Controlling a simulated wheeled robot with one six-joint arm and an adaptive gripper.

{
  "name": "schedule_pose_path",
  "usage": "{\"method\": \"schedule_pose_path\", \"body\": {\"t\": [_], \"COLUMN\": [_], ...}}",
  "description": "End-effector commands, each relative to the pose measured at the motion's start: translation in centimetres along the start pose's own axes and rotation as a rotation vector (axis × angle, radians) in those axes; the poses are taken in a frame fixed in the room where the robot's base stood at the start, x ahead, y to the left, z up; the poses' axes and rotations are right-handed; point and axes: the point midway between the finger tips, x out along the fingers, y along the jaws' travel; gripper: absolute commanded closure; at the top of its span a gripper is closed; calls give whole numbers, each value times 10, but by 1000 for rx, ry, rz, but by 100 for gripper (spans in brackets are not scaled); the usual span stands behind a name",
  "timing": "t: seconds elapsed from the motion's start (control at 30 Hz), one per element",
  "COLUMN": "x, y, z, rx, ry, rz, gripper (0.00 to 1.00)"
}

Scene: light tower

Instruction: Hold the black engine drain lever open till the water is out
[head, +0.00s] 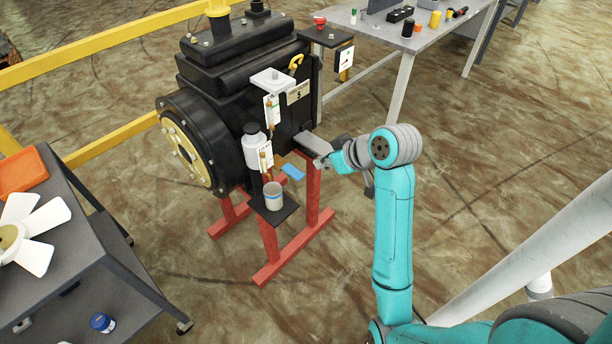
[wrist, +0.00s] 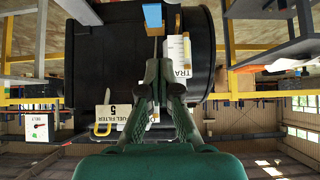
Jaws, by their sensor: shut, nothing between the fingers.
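The black engine (head: 225,75) stands on a red stand. A blue-ended drain lever (head: 293,171) sticks out low on its near side, above a grey cup (head: 273,197); I see no separate black lever. In the wrist view the blue lever end (wrist: 152,16) is at the top, beyond my fingertips. My gripper (head: 321,162) is to the right of the lever in the head view. In the wrist view its fingers (wrist: 158,68) are together with nothing held. A gap seems to show between fingertips and lever. The water inside the cup cannot be made out.
A white filter bowl (head: 255,148) and tags hang beside the lever. The cup's black shelf (head: 283,213) and the red stand (head: 314,190) are close below. A dark cart (head: 100,245) stands left, a grey table (head: 425,40) at the back.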

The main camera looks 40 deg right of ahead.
Motion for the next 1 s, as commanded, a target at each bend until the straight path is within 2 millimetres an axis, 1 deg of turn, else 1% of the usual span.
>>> {"method": "schedule_pose_path", "body": {"t": [0.1, 0.4, 0.57, 0.67, 0.77, 1.0], "x": [-3, -2, 6, 19, 36, 81], "y": [3, 2, 2, 1, 1, 1], "z": [-2, -2, -2, -2, -1, -1], "rx": [-5, -5, -5, -4, -4, -5], "ry": [-3, -4, -5, -6, -7, -6], "rz": [-1, -1, -2, -4, -4, -3], "gripper": [100, 100, 100, 100, 100, 100]}}
